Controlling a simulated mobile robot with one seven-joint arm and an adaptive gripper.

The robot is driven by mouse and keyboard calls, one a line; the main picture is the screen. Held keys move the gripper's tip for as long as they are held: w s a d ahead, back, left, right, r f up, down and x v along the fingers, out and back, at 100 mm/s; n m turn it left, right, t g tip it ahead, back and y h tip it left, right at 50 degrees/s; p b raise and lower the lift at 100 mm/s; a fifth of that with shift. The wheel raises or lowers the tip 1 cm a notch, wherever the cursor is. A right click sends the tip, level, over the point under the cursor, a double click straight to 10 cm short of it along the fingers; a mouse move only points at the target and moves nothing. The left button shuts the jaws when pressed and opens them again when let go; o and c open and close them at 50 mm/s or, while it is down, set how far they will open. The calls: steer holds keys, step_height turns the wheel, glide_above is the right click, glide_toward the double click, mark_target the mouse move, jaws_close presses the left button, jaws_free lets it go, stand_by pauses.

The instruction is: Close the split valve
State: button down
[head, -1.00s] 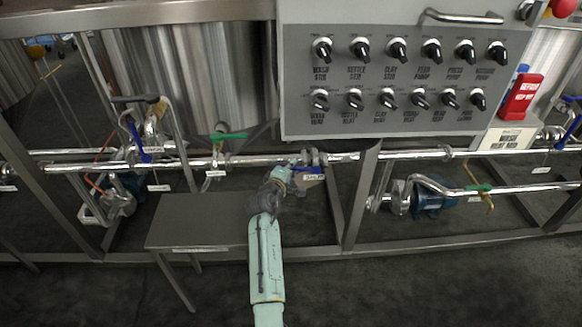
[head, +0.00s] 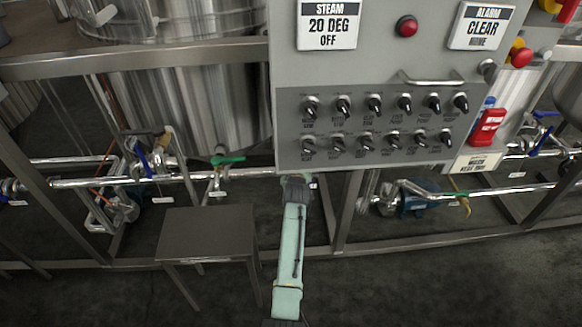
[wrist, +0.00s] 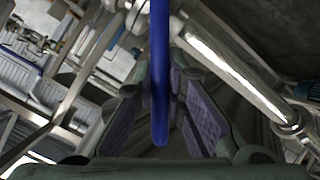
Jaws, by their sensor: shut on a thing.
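A blue lever handle (wrist: 159,70) stands upright between the finger pads of my gripper (wrist: 174,98) in the wrist view. My gripper is shut on it. The handle's lower end hangs free between the fingers, and its upper end leaves the top of the picture. In the head view my gripper (head: 297,180) is at the horizontal steel pipe (head: 250,173), just below the control panel. My arm hides the valve body and nearly all of the handle there. I cannot read a label that names this valve.
The grey control panel (head: 290,110) with rows of black knobs hangs right above my gripper. A green-handled valve (head: 228,160) is to the left on the pipe. A metal table (head: 205,235) stands low left. A blue pump (head: 420,200) is low right. Open floor lies in front.

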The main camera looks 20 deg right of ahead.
steer(key=shift+s+d+r+m+y, duration=0.2)
steer(key=shift+d+r+m+y, duration=0.35)
steer(key=shift+d, duration=0.2)
steer(key=c, duration=1.6)
jaws_free()
steer(key=shift+f, duration=0.1)
steer(key=shift+s, duration=0.1)
steer(key=shift+s+a, duration=0.1)
steer(key=shift+s, duration=0.2)
steer(key=s+a, duration=0.3)
steer(key=s, duration=0.8)
steer(key=shift+s+a+r, duration=0.25)
steer(key=shift+s, duration=0.15)
